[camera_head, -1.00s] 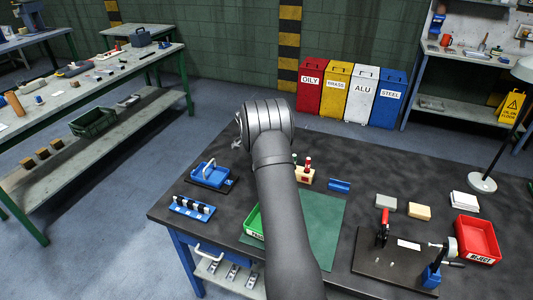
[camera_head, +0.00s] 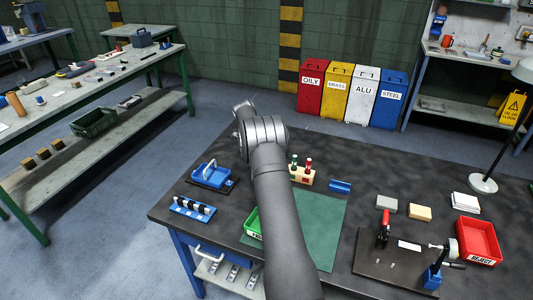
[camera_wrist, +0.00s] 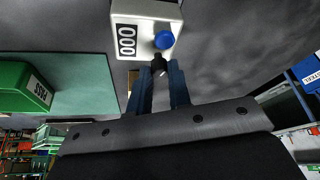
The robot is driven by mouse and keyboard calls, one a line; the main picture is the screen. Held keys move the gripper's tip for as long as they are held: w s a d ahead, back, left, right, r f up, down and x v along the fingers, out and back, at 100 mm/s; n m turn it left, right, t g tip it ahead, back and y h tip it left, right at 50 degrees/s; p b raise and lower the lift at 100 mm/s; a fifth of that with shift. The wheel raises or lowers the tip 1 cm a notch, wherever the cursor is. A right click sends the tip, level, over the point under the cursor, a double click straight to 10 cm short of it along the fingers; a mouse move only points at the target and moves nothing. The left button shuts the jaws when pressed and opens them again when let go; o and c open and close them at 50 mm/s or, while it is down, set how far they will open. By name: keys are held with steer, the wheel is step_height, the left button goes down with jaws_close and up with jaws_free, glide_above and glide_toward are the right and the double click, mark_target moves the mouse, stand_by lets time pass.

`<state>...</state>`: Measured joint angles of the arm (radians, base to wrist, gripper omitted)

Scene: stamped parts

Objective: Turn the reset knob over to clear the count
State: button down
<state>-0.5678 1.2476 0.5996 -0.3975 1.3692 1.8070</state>
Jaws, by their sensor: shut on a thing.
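In the wrist view a pale counter box (camera_wrist: 146,13) stands at the top, its window (camera_wrist: 127,40) reading 000. The round blue reset knob (camera_wrist: 164,40) is on the box's near face. The fingers are shut on the knob, though the exact contact is small and dark. In the head view my own arm hides the gripper and the counter.
A green PASS bin (camera_wrist: 12,88) and green mat (camera_wrist: 92,85) lie left in the wrist view; a blue MASTERS box (camera_wrist: 308,72) is right. In the head view a red REJECT bin (camera_head: 477,236) and a wooden block with red and green tops (camera_head: 301,174) stand on the table.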

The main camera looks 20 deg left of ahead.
stand_by(0.3)
steer(key=c, duration=1.3)
jaws_free()
steer(key=shift+c, duration=0.2)
steer(key=v, duration=1.7)
steer(key=shift+a+r, duration=0.15)
steer(key=shift+r, duration=0.05)
steer(key=shift+s, duration=0.1)
steer(key=x, duration=1.7)
steer(key=shift+f, duration=0.2)
steer(key=shift+r, duration=0.1)
